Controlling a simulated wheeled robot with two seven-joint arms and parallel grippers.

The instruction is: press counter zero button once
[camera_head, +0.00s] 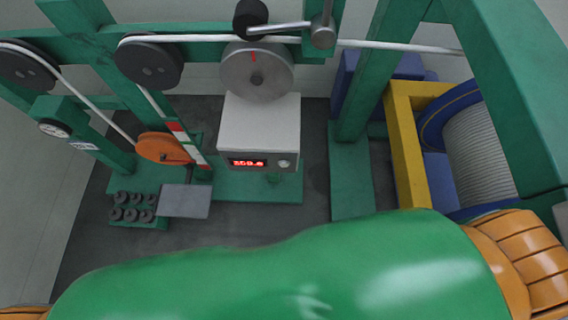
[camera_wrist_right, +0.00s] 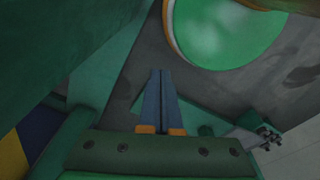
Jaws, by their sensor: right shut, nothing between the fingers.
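The counter is a light grey box (camera_head: 259,122) under a large grey measuring wheel (camera_head: 257,72). Its front has a red lit display (camera_head: 248,163), whose digits are too small to read surely. A small round pale button (camera_head: 284,163) sits right of the display. Neither gripper shows in the head view. In the right wrist view my right gripper (camera_wrist_right: 160,72) has its two dark blue fingers together, with nothing between them. The counter and button are not recognisable in that view, so I cannot tell their distance from the gripper.
A large green rounded body (camera_head: 290,270) fills the head view's bottom. Green frame posts (camera_head: 362,75), a yellow frame (camera_head: 404,140) and a wire reel (camera_head: 485,145) stand on the right. An orange pulley (camera_head: 163,148) and several dark weights (camera_head: 131,205) are left. A green rounded surface (camera_wrist_right: 225,30) lies beyond the right fingers.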

